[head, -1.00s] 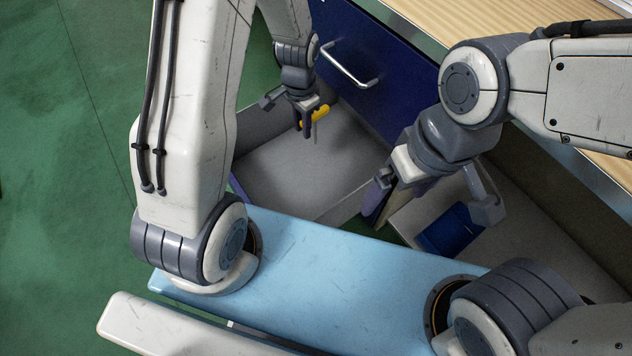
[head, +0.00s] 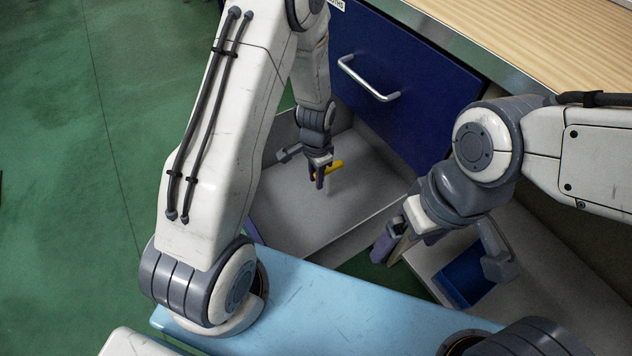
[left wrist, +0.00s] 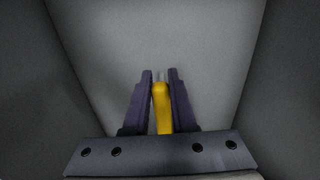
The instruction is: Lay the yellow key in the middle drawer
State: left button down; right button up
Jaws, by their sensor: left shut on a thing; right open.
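The yellow key (head: 336,166) is between the fingers of my left gripper (head: 318,184), which is shut on it. The gripper hangs over the grey floor of an open drawer (head: 285,215), below a closed blue drawer front. In the left wrist view the key (left wrist: 162,112) stands between the two dark fingers (left wrist: 160,74), with grey drawer surfaces around. I cannot tell whether the key touches the drawer floor. My right gripper (head: 388,258) is open, pointing down near the right-hand compartment.
The closed blue drawer front (head: 400,120) has a metal handle (head: 368,80). A wooden worktop (head: 540,45) lies above it. A grey compartment at the right holds a blue box (head: 468,278). The green floor is clear at the left.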

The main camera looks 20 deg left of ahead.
pick_arm(q)
jog(key=shift+f, duration=0.65)
jog(key=shift+f, duration=0.15)
jog(key=c, duration=0.7)
grip_release()
jog(key=shift+c, duration=0.2)
